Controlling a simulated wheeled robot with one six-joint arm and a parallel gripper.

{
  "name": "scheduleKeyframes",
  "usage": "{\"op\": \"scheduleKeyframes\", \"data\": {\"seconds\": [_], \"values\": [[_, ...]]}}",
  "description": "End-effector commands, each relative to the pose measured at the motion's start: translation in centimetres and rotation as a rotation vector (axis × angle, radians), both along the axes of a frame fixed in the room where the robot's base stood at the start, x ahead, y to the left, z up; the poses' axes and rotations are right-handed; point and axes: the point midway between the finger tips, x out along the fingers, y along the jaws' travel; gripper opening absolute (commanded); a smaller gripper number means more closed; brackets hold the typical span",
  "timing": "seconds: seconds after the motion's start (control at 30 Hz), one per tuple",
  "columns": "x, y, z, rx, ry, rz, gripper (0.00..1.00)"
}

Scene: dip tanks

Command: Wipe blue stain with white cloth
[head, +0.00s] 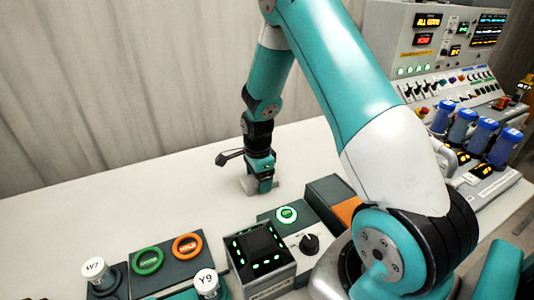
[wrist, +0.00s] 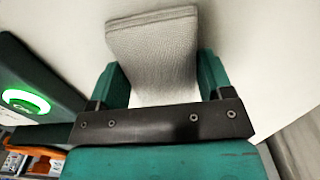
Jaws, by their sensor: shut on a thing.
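My gripper (head: 262,180) points down at the white table, near its middle in the head view. In the wrist view my gripper (wrist: 162,75) is shut on the white cloth (wrist: 155,40), a folded, pale grey-white woven pad held between the two green fingers. In the head view only a small pale part of the cloth (head: 247,186) shows beside the fingers, at or close to the table top. I cannot tell if it touches. No blue stain shows in either view; the cloth or gripper may hide it.
In front stand a black box with green lights (head: 262,284), a green-lit button panel (head: 288,215) with a knob (head: 309,244), and green (head: 147,261) and orange (head: 187,246) ring buttons. A console (head: 430,60) and several blue-capped bottles (head: 462,128) stand right. The table's left side (head: 100,210) is clear.

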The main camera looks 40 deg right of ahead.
Motion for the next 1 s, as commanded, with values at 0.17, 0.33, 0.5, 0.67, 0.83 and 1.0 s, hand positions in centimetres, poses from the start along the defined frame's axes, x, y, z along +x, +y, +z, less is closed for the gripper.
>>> {"op": "scheduleKeyframes", "data": {"seconds": [0.17, 0.33, 0.5, 0.67, 0.83, 1.0], "values": [[0.1, -1.0, -0.2, 0.0, 0.001, 0.007, 0.51], [0.1, -1.3, 2.5, -0.001, -0.005, 0.01, 0.51], [0.0, -1.4, 3.8, 0.0, 0.0, 0.008, 0.51], [0.0, -1.5, 5.2, 0.0, -0.001, 0.007, 0.51], [0.0, -1.5, 6.8, 0.0, -0.001, 0.006, 0.51], [-0.1, -1.6, 7.9, 0.0, 0.0, 0.004, 0.51]]}}
